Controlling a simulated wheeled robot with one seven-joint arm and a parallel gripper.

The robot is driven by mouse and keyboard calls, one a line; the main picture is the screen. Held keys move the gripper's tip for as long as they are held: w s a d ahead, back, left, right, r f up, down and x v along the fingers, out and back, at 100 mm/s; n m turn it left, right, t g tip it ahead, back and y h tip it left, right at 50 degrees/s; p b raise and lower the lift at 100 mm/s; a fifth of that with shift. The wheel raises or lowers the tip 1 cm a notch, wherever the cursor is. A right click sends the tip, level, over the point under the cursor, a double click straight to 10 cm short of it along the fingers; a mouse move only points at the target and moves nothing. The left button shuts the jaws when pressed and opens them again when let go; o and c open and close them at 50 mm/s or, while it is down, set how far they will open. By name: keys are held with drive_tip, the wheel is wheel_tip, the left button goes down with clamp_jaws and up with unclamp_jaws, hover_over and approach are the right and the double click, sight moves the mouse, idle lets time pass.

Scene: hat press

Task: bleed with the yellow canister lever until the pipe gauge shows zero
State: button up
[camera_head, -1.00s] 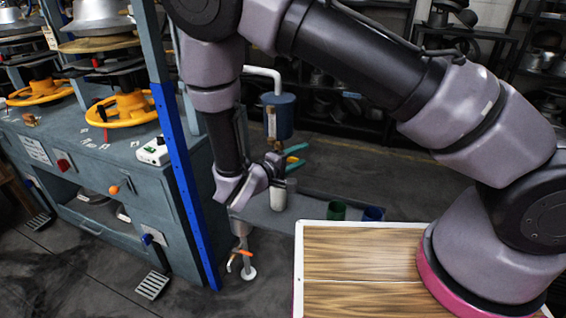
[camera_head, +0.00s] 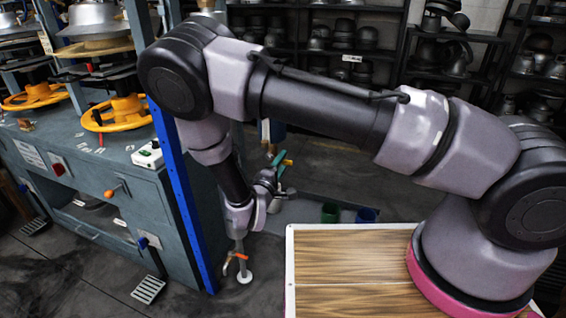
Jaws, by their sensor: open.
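My gripper (camera_head: 284,163) is at mid-picture, small, with teal and yellow-green fingers pointing up and to the right. It is open, with nothing visible between the fingers. A dark blue canister (camera_head: 278,130) stands behind my arm, which covers most of it. A small pale and brass fitting (camera_head: 265,131) shows at the canister's left side. I cannot make out the yellow lever or the pipe gauge. Below my wrist stands a thin grey post with orange-red handles (camera_head: 236,258). I cannot tell how far my gripper is from the canister.
The blue-grey press bench (camera_head: 95,200) with yellow handwheels (camera_head: 115,114) and a blue upright (camera_head: 182,200) stands left. A wood-topped surface (camera_head: 350,265) is at front right. Green (camera_head: 329,213) and blue (camera_head: 367,215) cups stand behind it. Shelves of hat forms (camera_head: 335,45) line the back.

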drive_tip(key=shift+w+d, duration=0.2)
drive_tip(key=shift+w, duration=0.3)
clamp_jaws()
idle(1.2)
